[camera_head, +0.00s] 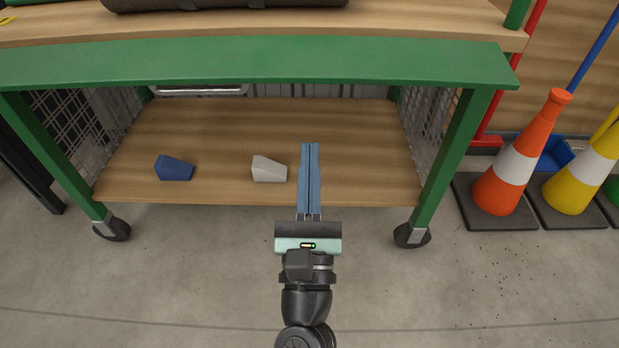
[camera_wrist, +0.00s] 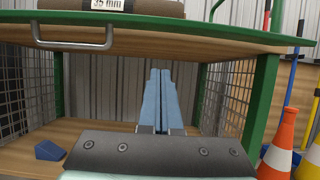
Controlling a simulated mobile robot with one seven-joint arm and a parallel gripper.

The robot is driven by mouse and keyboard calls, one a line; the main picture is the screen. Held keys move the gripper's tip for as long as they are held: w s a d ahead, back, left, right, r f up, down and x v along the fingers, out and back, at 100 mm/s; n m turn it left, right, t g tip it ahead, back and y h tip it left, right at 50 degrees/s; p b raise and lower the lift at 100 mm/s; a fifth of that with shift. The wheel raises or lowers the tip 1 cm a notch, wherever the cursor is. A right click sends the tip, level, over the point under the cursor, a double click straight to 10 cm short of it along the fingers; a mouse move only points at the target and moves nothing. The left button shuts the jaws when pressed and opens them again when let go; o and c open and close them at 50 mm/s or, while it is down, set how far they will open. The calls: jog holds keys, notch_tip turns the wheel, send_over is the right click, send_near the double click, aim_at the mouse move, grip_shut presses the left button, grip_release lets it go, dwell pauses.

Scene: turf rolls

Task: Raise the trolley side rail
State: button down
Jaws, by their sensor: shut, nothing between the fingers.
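The trolley has a green frame and a wooden top deck (camera_head: 420,18). A wide green rail (camera_head: 250,62) runs along its near side, lying at about deck level, not standing above it. A silver bar handle (camera_head: 198,90) shows under the rail's left half. In the wrist view the handle (camera_wrist: 75,44) hangs at the rail's front edge, upper left. My gripper (camera_head: 310,146) has its long blue fingers pressed together, empty, pointing at the trolley below the rail and right of the handle. The fingertips (camera_wrist: 160,72) touch neither. The rail's hinge is not visible.
A dark roll (camera_head: 225,4) lies on the deck. A blue wedge (camera_head: 174,168) and a pale grey wedge (camera_head: 269,169) rest on the lower shelf (camera_head: 350,125). Mesh panels close the trolley's ends. Orange (camera_head: 520,155) and yellow (camera_head: 585,170) cones stand right. The floor in front is clear.

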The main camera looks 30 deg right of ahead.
jog(key=w+d+r+p, duration=0.2)
jog(key=w+r+p, duration=0.1)
jog(key=r, duration=0.3)
jog(key=shift+p, duration=0.3)
jog(key=p, duration=0.3)
jog(key=shift+r+g, duration=0.3)
jog(key=shift+r, duration=0.05)
